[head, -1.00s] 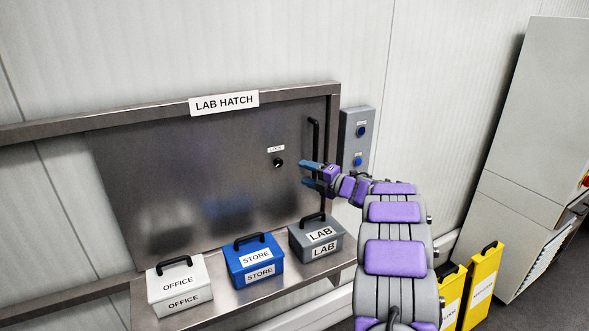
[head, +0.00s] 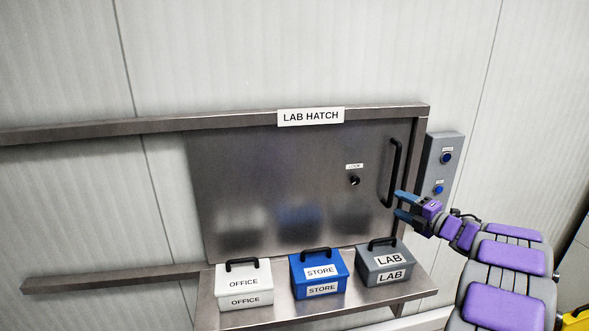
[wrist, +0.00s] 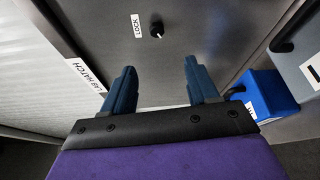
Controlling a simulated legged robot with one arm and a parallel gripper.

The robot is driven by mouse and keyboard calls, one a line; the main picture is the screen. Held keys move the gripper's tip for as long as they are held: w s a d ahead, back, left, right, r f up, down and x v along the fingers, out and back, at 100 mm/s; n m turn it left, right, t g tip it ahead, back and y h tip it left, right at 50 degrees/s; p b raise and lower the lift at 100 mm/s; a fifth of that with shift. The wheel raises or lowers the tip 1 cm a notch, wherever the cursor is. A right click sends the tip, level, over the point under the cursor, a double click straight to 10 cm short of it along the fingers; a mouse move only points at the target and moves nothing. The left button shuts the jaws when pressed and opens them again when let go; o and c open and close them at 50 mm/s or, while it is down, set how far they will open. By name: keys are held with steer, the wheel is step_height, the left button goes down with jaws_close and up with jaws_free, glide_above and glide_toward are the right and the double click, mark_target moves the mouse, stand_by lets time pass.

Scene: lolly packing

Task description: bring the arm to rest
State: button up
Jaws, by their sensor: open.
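My arm reaches in from the lower right of the head view. My gripper (head: 403,206) is open and empty, with its blue fingers pointing left, beside the lower part of the hatch's black handle (head: 391,172). In the wrist view my gripper (wrist: 160,85) shows two blue fingers spread apart, with only the metal hatch door (wrist: 185,30) behind the gap. Whether a finger touches the handle cannot be told.
A steel shelf (head: 283,312) below the door holds a white OFFICE box (head: 244,285), a blue STORE box (head: 320,275) and a grey LAB box (head: 385,263). A control box (head: 440,172) is on the wall right of the door. A lock (head: 354,180) sits on the door.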

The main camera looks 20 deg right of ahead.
steer(key=w+a+r+m+g+h, duration=0.1)
steer(key=w+a+r+m+h, duration=0.1)
steer(key=w+r+m+h, duration=0.35)
steer(key=s+a+r+m+g+h, duration=0.1)
steer(key=s+a+m+g+h, duration=0.35)
steer(key=a+m, duration=0.4)
steer(key=s+a+f+m+g+y, duration=0.2)
steer(key=s+a+f+g, duration=0.2)
steer(key=s+a, duration=0.8)
steer(key=s+a+f+m+g+y, duration=0.2)
steer(key=s+a+f+g+y, duration=0.1)
steer(key=s+a, duration=0.9)
steer(key=s+a+f+m+g+y, duration=0.2)
steer(key=s+a+f+g, duration=0.4)
steer(key=s+a, duration=0.6)
steer(key=shift+s+a+m, duration=0.15)
steer(key=shift+s+m, duration=0.4)
steer(key=shift+m, duration=0.05)
